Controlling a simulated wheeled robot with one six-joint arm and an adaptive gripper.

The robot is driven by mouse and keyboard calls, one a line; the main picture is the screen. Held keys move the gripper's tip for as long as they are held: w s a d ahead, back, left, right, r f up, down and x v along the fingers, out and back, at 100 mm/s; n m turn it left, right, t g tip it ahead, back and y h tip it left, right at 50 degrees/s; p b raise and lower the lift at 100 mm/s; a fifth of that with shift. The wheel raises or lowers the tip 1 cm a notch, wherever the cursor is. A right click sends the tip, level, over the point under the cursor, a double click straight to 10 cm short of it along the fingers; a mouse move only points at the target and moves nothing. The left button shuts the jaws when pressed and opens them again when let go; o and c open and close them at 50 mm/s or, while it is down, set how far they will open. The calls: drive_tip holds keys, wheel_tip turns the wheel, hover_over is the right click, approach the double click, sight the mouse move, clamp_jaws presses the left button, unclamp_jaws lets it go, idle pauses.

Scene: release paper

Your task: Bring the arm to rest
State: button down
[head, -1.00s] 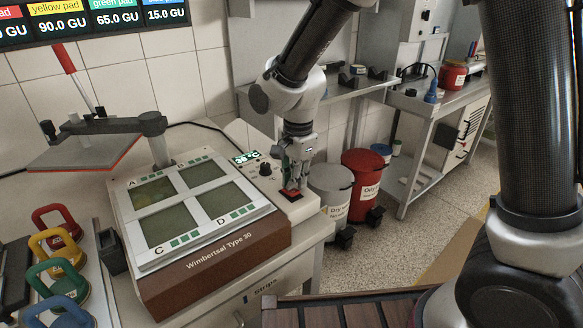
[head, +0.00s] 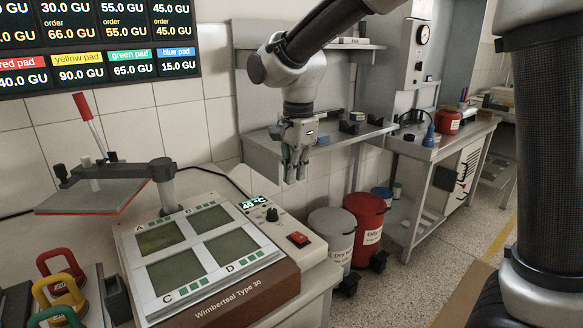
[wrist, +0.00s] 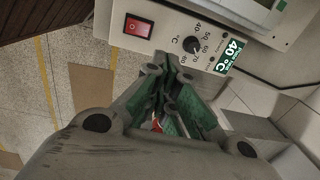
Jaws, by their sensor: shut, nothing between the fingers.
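My gripper (head: 294,177) hangs pointing down in the air, above and behind the right end of the heated press, near the wall shelf. Its green-lined fingers are shut with nothing between them, as the wrist view (wrist: 172,118) also shows. The press (head: 232,305), marked Wimbertsal Type 30, stands on the bench with a red switch (head: 298,239), a black knob (head: 272,214) and a display (head: 254,203) reading 40 °C. The switch also shows in the wrist view (wrist: 138,25), clear of the fingers.
A raised press plate (head: 95,197) on a swing arm stands at the left. Coloured-handled pads (head: 60,283) sit at the lower left. A grey bin (head: 330,238) and red bin (head: 366,225) stand on the floor. A metal shelf (head: 335,135) is close behind the gripper.

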drive_tip(key=s+d+r+n+t, duration=0.1)
drive_tip(key=s+d+n, duration=0.2)
drive_tip(key=s+d, duration=0.4)
drive_tip(key=s+d+r+n+t, duration=0.1)
drive_tip(key=s+d+n, duration=0.3)
drive_tip(key=d, duration=0.9)
drive_tip(key=s+d+r+n+t, duration=0.1)
drive_tip(key=s+d+r+n, duration=0.2)
drive_tip(key=s+d, duration=0.7)
drive_tip(key=shift+s+d+n+t, duration=0.15)
drive_tip(key=shift+d+n+t, duration=0.25)
drive_tip(key=shift+d+n, duration=0.15)
